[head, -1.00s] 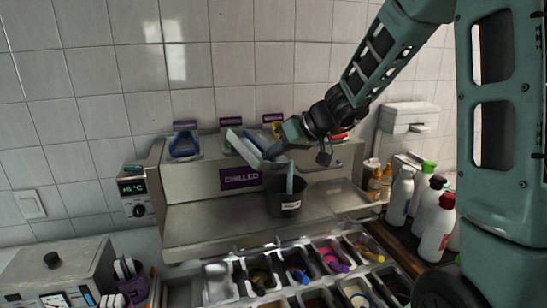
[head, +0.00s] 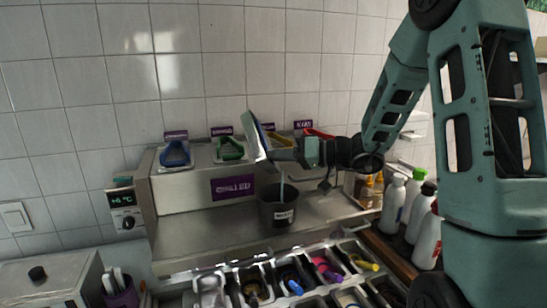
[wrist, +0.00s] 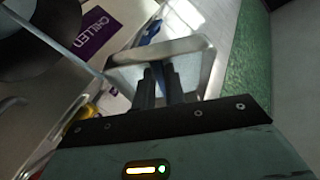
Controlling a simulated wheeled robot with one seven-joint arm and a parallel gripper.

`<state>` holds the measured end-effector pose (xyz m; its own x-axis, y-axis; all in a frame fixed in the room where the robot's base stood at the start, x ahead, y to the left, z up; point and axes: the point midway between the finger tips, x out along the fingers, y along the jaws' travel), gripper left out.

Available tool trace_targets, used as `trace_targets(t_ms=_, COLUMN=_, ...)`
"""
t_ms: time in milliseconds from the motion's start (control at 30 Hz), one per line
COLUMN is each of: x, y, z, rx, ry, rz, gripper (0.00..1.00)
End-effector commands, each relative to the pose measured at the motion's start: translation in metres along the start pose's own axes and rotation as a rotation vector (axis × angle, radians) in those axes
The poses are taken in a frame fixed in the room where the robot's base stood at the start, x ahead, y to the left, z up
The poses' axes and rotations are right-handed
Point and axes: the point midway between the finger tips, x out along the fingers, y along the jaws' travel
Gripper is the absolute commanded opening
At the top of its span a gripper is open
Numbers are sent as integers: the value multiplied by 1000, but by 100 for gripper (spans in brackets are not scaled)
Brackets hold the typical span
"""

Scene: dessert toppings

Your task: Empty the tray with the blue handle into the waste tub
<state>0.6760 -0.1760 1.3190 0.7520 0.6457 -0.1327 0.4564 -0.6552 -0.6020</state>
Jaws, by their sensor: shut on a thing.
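My gripper (head: 296,152) is shut on a metal tray (head: 256,135), which is steeply tilted and held above and slightly left of the dark waste tub (head: 270,212). In the wrist view the tray (wrist: 195,50) is in front of the fingers (wrist: 165,85), with blue showing between them. I cannot tell whether anything is in it. The tub (wrist: 50,8) shows partly at the top left there. A pale thin bar (head: 282,188) reaches from the tub up towards the gripper.
The counter top also holds a green handle (head: 230,149), a yellow one (head: 278,139) and a red one (head: 318,133). Topping bins with coloured scoops (head: 325,268) lie in front. Bottles (head: 425,238) stand at the right. The steel shelf (head: 215,228) left of the tub is clear.

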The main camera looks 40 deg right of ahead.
Motion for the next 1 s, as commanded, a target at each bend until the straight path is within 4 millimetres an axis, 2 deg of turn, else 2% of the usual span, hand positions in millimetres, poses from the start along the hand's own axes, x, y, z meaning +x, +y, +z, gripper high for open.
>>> trace_targets(t_ms=167, x=-5, y=1, z=-2, rx=25, ry=73, rz=-58, gripper=0)
trace_targets(t_ms=1000, x=-4, y=2, z=0, rx=20, ry=67, rz=-56, gripper=0)
